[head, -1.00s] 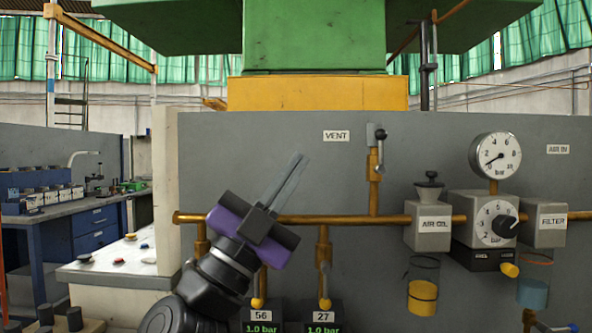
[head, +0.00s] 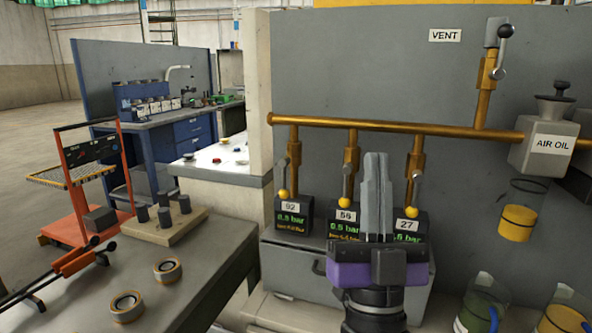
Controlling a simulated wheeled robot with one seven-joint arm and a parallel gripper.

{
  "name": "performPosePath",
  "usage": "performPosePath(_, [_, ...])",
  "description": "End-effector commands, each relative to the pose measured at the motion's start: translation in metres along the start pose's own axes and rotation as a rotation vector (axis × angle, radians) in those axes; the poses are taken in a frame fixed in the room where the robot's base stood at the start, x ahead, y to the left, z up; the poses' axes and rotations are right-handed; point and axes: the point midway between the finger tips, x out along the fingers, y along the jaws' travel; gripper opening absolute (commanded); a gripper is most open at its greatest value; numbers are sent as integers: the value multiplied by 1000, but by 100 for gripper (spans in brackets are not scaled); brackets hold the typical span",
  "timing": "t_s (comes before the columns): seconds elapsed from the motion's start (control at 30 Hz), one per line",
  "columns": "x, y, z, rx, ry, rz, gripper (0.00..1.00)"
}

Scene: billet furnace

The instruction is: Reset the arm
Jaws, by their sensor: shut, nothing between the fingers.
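My gripper (head: 376,160) is in the lower right of the head view, pointing up. Its grey fingers are together, with nothing between them. The purple gripper body (head: 375,272) sits below them, above a black wrist. It stands in front of the pressure box marked 56 (head: 346,217) and hides part of it. The box marked 92 (head: 293,217) shows to its left and the box marked 27 (head: 408,224) to its right. The displays on 92 and 56 appear to read 0.8 bar; the one on 27 is partly hidden.
A brass pipe (head: 390,125) with valve levers runs along the grey panel to the AIR OIL unit (head: 545,137). A bench (head: 205,290) at the left bears two rings, a block with dark pegs and long tongs (head: 62,268). An orange cart (head: 75,190) stands behind.

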Motion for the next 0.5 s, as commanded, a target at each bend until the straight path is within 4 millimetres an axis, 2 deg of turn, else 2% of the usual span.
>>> performPosePath(0.03, [-22, 4, 5, -17, -41, -37, 0])
performPosePath(0.23, [-98, 17, 17, -46, -199, -145, 0])
performPosePath(0.5, [-206, 44, 16, -68, -449, -226, 0])
